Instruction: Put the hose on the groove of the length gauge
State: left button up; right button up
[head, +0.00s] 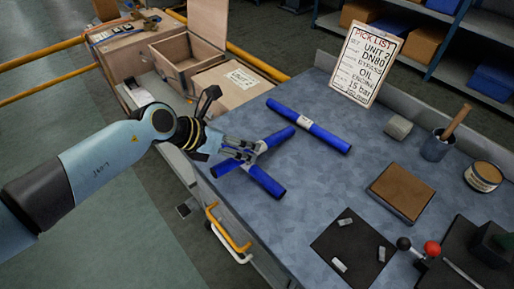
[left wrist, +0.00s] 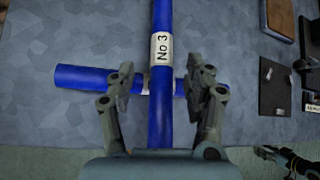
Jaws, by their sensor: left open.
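Two blue hoses cross on the bench under my left gripper (head: 238,150). One hose (head: 280,137) bears a white label that reads "No 3" in the left wrist view (left wrist: 161,20). It runs between the spread fingers of the gripper (left wrist: 160,90), which is open. The crossing hose (head: 267,182) lies beneath it and also shows in the left wrist view (left wrist: 80,77). A third blue hose (head: 325,137) with a white label lies apart, farther back. I cannot make out a grooved length gauge. A dark, gripper-like shape at the wrist view's lower right corner may be my right gripper (left wrist: 285,158).
The bench (head: 310,190) also holds a brown-topped block (head: 402,190), a dark mat (head: 330,240) with small grey pieces, a cup (head: 437,148), a tin (head: 484,176) and a pick list sign (head: 367,62). An orange handle (head: 227,230) sits on the front edge. Wooden crates (head: 180,55) stand behind.

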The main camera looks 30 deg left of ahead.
pick_arm(q)
jog(key=x, duration=0.4)
jog(key=shift+w+d, duration=0.25)
jog(key=shift+w, duration=0.15)
jog(key=shift+c, duration=0.3)
grip_shut()
